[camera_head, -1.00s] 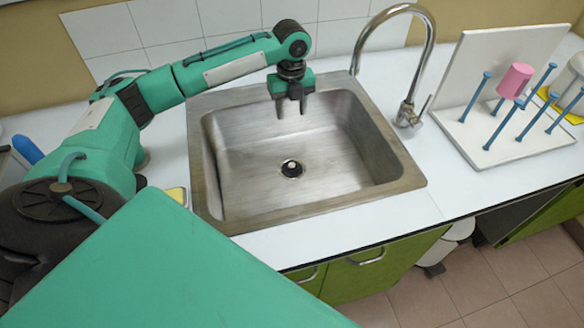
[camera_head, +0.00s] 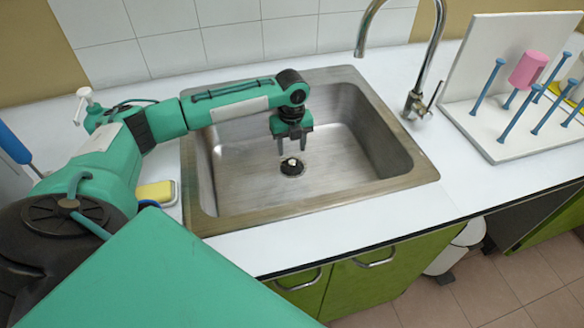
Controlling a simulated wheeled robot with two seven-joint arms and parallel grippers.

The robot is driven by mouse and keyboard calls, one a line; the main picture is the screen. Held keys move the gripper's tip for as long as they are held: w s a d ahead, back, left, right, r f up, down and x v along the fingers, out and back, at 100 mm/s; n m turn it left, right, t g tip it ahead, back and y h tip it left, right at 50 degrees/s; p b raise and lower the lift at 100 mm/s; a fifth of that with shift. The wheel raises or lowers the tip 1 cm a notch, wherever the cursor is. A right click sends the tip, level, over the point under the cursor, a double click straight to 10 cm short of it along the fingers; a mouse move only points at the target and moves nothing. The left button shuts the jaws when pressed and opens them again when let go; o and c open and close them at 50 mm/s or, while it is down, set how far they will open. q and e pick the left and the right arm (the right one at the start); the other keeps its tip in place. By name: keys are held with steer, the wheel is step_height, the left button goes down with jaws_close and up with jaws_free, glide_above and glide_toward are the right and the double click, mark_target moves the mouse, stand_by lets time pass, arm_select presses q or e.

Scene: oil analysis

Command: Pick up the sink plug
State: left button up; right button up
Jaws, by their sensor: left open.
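The sink plug (camera_head: 292,167) is a small dark round piece with a pale knob on top. It sits on the floor of the steel sink (camera_head: 235,180), at the drain. My left gripper (camera_head: 292,148) points down inside the sink, its two fingers apart, just above and behind the plug in the picture. Nothing shows between the fingers. Whether the fingertips touch the plug's knob I cannot tell. My right gripper is out of view.
A curved faucet (camera_head: 416,100) stands at the sink's back right. A white drying rack (camera_head: 490,140) with blue pegs and a pink cup (camera_head: 529,69) is at right. A yellow sponge (camera_head: 156,192) lies left of the sink. The front counter strip is clear.

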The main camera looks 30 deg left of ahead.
mark_target(292, 162)
arm_select(q)
steer(key=f, duration=0.5)
steer(key=shift+s+d+f, duration=0.2)
steer(key=shift+d+f, duration=0.05)
steer(key=shift+f, duration=0.1)
steer(key=shift+c, duration=0.2)
jaws_close()
